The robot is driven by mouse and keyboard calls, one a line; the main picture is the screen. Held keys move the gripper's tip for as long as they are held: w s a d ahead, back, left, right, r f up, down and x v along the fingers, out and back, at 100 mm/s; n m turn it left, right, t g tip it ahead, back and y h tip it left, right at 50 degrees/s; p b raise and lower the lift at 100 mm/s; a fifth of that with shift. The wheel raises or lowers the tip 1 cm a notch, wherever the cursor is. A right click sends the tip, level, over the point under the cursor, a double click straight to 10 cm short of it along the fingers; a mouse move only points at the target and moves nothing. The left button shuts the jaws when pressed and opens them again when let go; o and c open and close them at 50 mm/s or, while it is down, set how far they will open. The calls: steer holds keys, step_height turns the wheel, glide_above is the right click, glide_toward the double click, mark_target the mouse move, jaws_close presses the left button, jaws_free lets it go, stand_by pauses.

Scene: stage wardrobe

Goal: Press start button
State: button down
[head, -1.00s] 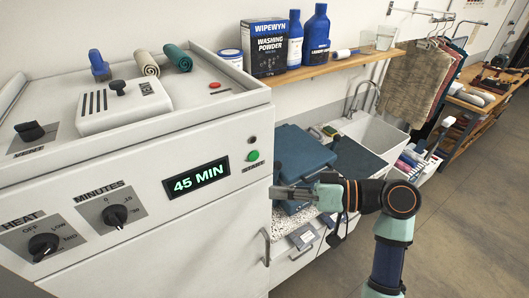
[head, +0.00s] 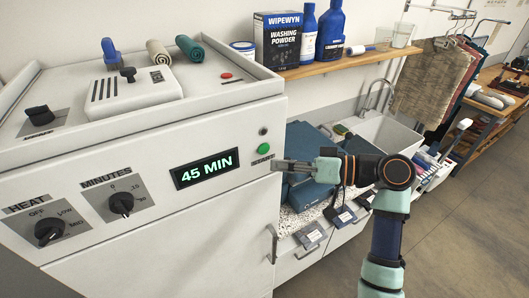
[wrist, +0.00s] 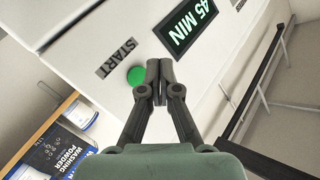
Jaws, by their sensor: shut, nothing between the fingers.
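The green start button (head: 264,148) is a small round knob near the right edge of the white machine's front, just above the START label (head: 262,161). My gripper (head: 275,165) is shut and empty, its tips close below and right of the button in the head view. In the wrist view the shut fingertips (wrist: 158,67) lie just right of the green button (wrist: 136,76) and cover part of its edge. I cannot tell whether they touch. The lit display (head: 207,168) reads 45 MIN.
A dark knob (head: 263,131) sits above the button and a door handle (head: 272,244) below it. A red button (head: 226,76) is on the machine's top. A blue case (head: 311,150) lies on the counter behind my gripper. A shelf (head: 345,63) holds washing supplies.

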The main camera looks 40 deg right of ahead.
steer(key=shift+w+d, duration=0.15)
steer(key=shift+w, duration=0.55)
steer(key=shift+w+d, duration=0.1)
steer(key=shift+w, duration=0.6)
steer(key=shift+b, duration=0.3)
steer(key=shift+w+d, duration=0.1)
steer(key=shift+w, duration=0.3)
steer(key=shift+w+d, duration=0.1)
steer(key=shift+w, duration=0.25)
stand_by(0.5)
steer(key=shift+s, duration=0.15)
steer(key=shift+s+a, duration=0.2)
steer(key=shift+s, duration=0.45)
steer(key=shift+s, duration=0.1)
steer(key=s+p, duration=0.1)
steer(key=s, duration=0.1)
steer(key=s+a, duration=0.1)
steer(key=s, duration=0.1)
steer(key=shift+s+p, duration=0.35)
